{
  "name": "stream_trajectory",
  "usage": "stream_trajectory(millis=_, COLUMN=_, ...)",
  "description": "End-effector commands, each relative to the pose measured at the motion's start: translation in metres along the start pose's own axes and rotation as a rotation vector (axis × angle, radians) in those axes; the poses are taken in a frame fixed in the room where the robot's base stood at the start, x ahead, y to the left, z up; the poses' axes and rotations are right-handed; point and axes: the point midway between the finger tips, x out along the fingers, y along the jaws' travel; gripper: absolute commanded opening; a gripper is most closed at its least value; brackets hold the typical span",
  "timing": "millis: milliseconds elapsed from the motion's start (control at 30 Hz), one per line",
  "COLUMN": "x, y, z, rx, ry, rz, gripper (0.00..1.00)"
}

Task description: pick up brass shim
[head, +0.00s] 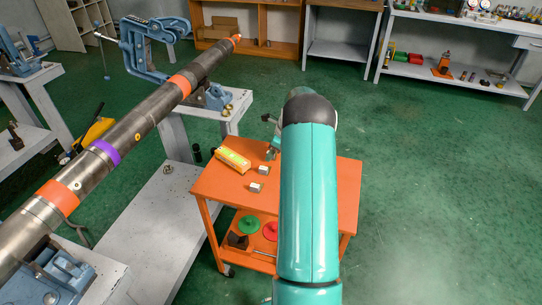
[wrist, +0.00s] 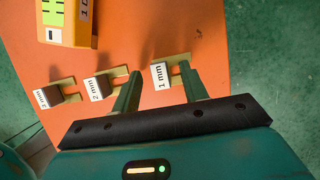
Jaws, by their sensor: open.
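Three small brass shims, each with a dark block and a white label, lie in a row on the orange cart top. In the wrist view they read 3 mm (wrist: 46,97), 2 mm (wrist: 99,87) and 1 mm (wrist: 161,75). My gripper (wrist: 160,70) is open and empty. Its fingertips reach over the cart around the 1 mm shim, the right one overlapping its right end in the picture. Contact cannot be told. In the head view two shims (head: 264,170) (head: 256,187) show left of my arm; the third is not clearly visible.
A yellow and orange box (head: 232,160) lies on the orange cart (head: 215,190) beyond the shims, also in the wrist view (wrist: 70,20). The cart's lower shelf holds green and red discs. A long pipe (head: 140,125) in vises runs at left. Green floor is clear at right.

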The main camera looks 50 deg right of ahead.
Motion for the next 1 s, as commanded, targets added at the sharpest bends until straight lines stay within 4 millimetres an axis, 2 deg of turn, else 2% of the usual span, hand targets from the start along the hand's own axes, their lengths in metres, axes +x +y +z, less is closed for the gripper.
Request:
stream_trajectory(millis=167, x=0.0, y=0.0, z=0.0, rx=0.0, ry=0.0, rz=-0.001, gripper=0.44)
stream_trajectory(millis=400, x=0.0, y=0.0, z=0.0, rx=0.0, ry=0.0, rz=-0.001, gripper=0.0)
stream_trajectory(millis=767, x=-0.003, y=0.0, z=0.001, rx=-0.001, ry=0.0, rz=-0.001, gripper=0.0)
stream_trajectory(millis=1000, x=-0.024, y=-0.001, z=0.011, rx=-0.002, ry=0.0, rz=-0.003, gripper=0.0)
